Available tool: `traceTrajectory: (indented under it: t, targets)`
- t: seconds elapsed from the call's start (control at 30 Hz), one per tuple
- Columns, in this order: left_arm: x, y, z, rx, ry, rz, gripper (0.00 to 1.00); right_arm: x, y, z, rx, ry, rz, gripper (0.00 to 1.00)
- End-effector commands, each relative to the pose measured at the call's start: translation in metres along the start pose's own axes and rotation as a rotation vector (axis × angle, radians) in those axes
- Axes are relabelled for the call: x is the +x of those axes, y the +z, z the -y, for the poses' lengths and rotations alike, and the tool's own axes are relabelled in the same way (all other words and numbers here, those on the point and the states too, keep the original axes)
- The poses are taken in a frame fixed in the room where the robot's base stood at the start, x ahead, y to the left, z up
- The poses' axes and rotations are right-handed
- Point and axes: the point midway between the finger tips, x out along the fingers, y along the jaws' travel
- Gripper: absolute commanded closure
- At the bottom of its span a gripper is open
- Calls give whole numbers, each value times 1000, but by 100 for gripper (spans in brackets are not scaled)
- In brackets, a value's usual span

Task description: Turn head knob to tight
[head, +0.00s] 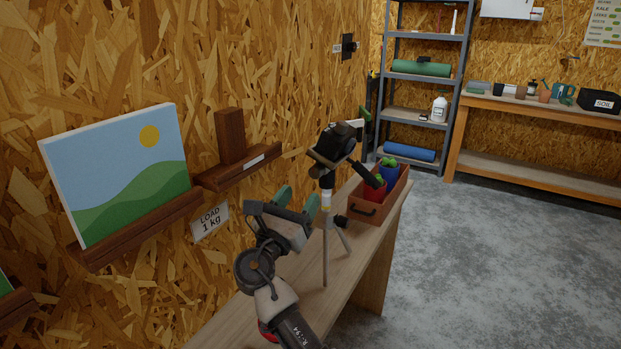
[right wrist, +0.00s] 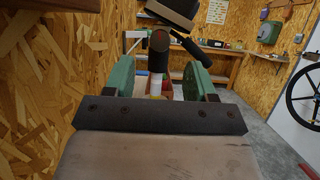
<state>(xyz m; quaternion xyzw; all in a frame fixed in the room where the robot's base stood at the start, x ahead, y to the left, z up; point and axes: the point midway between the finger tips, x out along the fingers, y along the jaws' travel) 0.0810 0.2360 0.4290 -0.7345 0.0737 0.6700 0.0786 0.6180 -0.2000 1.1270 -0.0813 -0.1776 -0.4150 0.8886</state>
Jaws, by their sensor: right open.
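A small tripod (head: 325,240) stands on the plank bench, with a dark head (head: 335,145) on a pale column. The head's top looks tilted, and a black handle (head: 369,175) slopes down to the right from it. A small black knob-like part (head: 341,221) shows lower, beside the column; I cannot tell whether it is the head knob. No tight mark is readable. My right gripper (head: 297,202) is open, just in front of the tripod. In the right wrist view, the column (right wrist: 157,82) appears between its green fingers, apart from both. My left gripper is out of view.
A brown crate (head: 365,210) with red, blue and green items stands behind the tripod on the bench (head: 235,323). Wall ledges at left hold a landscape picture (head: 120,175) and a brown block (head: 230,136). Grey shelving (head: 418,72) stands beyond; open floor lies right.

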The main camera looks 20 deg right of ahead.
Motion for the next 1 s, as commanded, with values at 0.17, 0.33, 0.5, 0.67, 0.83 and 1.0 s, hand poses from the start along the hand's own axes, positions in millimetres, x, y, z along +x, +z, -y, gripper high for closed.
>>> traceTrajectory:
  t: [0.17, 0.33, 0.5, 0.67, 0.83, 1.0]
  targets:
    - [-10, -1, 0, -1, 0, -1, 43, 34, 2, 1, 0, -2, 1, 45]
    - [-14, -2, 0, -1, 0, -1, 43, 50, 1, 0, 1, 0, 0, 45]
    - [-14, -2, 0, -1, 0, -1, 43, 56, 0, 0, 2, 0, -1, 45]
    - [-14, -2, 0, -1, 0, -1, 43, 56, 0, 0, 2, 0, -1, 45]
    - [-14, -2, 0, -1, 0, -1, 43, 55, 0, 0, 2, 0, -1, 64]
    - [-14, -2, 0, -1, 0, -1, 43, 55, 0, 0, 2, 0, -1, 90]
